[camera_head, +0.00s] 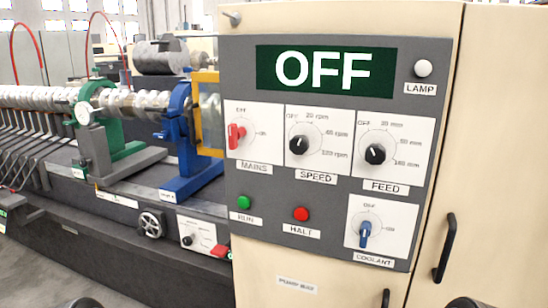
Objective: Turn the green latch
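A green clamp-like frame (97,89) stands around the long shaft at the left, with a green foot (128,151) and a grey support below. A round pale disc (83,113) sits on its near side. I cannot tell which part of it is the latch. A similar blue frame (185,130) stands to its right, closer to the panel. No gripper fingers show. Two dark rounded shapes at the bottom edge, one left and one right, seem to be parts of my arms, far below the green frame.
The control panel (262,183) reads OFF and carries a red MAINS switch (236,136), black knobs, a blue COOLANT knob (364,234) and a green RUN button (243,202). A handwheel (152,224) is on the machine's front. Clear floor (40,270) lies at the lower left.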

